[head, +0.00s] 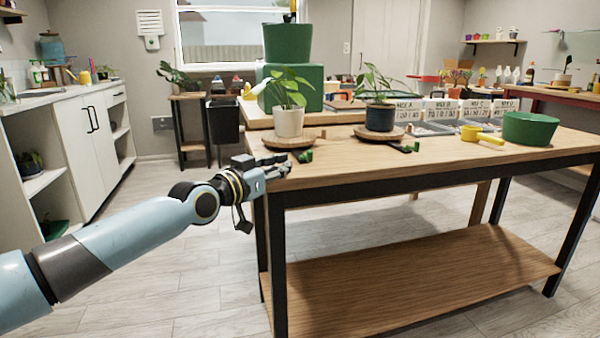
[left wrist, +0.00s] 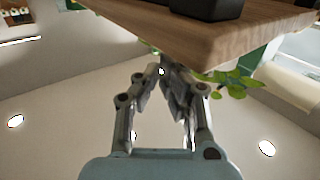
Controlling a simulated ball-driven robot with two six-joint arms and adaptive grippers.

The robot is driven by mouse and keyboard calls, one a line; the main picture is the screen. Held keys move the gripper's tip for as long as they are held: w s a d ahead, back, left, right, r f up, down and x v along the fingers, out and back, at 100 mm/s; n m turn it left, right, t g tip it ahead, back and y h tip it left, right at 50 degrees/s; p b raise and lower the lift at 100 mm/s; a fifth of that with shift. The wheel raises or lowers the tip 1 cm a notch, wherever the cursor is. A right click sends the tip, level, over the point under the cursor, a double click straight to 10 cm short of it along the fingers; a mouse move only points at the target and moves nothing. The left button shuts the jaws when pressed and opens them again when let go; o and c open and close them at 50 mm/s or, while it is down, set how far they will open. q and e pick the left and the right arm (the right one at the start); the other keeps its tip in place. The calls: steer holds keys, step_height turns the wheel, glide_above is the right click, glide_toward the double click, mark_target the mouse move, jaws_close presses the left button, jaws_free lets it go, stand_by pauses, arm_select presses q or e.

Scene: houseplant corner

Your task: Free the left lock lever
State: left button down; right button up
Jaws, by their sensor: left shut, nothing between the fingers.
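A plant in a white pot (head: 288,122) stands on a round wooden turntable (head: 285,141) at the left of the workbench. A small green-tipped lever (head: 305,156) sits at its front, probably the left lock lever; its exact position is hard to read. A second plant in a dark pot (head: 380,117) stands on another turntable (head: 366,133), with a black lever with a green end (head: 408,147) before it. My left gripper (head: 281,167) is shut and empty at the bench's front left corner, left of the left lever and apart from it. In the left wrist view its fingertips (left wrist: 165,72) are close together beside the wooden edge.
The wooden bench top (head: 470,157) is bare along its front right. A green bowl (head: 530,128) and a yellow scoop (head: 482,134) stand at the right. A large green box (head: 290,88) is behind the plants. Leaves (left wrist: 235,85) show in the left wrist view.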

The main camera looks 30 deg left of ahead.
mark_target(307, 156)
arm_select(q)
steer(key=w+b, duration=0.1)
steer(key=w, duration=0.1)
steer(key=w+b, duration=0.1)
steer(key=w, duration=0.1)
steer(key=shift+w+d+f, duration=0.15)
steer(key=shift+w+f, duration=0.05)
steer(key=shift+w, duration=0.2)
steer(key=shift+w+r, duration=0.2)
steer(key=shift+w, duration=0.55)
arm_select(e)
steer(key=shift+w+d+f, duration=0.3)
steer(key=shift+w+f, duration=0.05)
steer(key=shift+f, duration=0.2)
steer(key=shift+w+d+f, duration=0.3)
steer(key=shift+w+f, duration=0.05)
steer(key=shift+f, duration=0.2)
arm_select(q)
steer(key=shift+w+d+y, duration=0.1)
steer(key=shift+d+y, duration=0.1)
steer(key=shift+y, duration=0.1)
arm_select(e)
steer(key=shift+w, duration=0.2)
arm_select(q)
steer(key=shift+n, duration=0.4)
arm_select(e)
steer(key=shift+w, duration=0.25)
